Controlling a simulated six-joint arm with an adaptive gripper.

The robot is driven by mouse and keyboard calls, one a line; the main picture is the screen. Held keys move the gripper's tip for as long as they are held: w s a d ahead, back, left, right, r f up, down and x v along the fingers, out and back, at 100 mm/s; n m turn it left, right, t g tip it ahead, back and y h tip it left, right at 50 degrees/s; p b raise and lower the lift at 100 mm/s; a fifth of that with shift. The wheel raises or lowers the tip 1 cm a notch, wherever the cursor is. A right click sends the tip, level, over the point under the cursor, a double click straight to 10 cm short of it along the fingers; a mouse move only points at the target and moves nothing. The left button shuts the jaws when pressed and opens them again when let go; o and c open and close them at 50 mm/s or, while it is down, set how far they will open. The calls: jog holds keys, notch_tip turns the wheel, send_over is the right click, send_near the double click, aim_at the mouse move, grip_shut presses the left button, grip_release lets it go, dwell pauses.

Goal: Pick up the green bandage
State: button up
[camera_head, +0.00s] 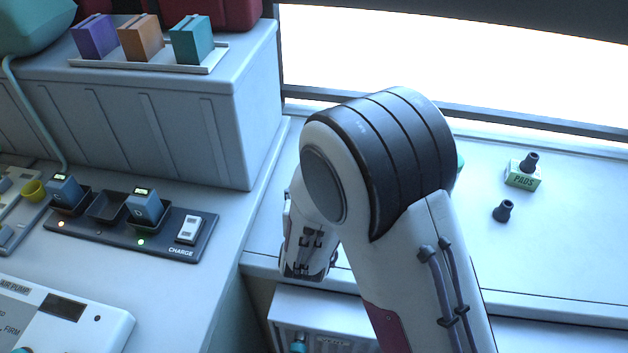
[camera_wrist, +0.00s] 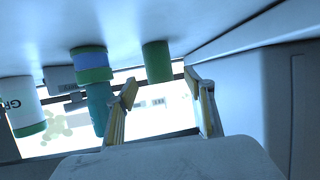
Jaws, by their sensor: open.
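A plain green roll, which looks like the green bandage (camera_wrist: 157,62), shows in the wrist view at the top middle. My gripper (camera_wrist: 160,84) is open, and its two yellow-edged fingers are spread apart. The green roll appears between and beyond the fingertips, and nothing is held. In the head view my arm hides the gripper and most of that area. Only a sliver of something teal-green (camera_head: 460,162) shows past my arm's right edge; I cannot tell which item it is.
In the wrist view, a blue-and-green banded item (camera_wrist: 91,64), a teal item (camera_wrist: 99,108) and a white container with a green end (camera_wrist: 20,100) are left of the green roll. In the head view, a green PADS box (camera_head: 523,179) and a dark knob-like piece (camera_head: 503,211) lie right.

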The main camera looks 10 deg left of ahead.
jog(key=shift+w+f, duration=0.3)
jog(key=shift+w, duration=0.35)
jog(key=shift+x, duration=2.6)
jog(key=c, duration=1.2)
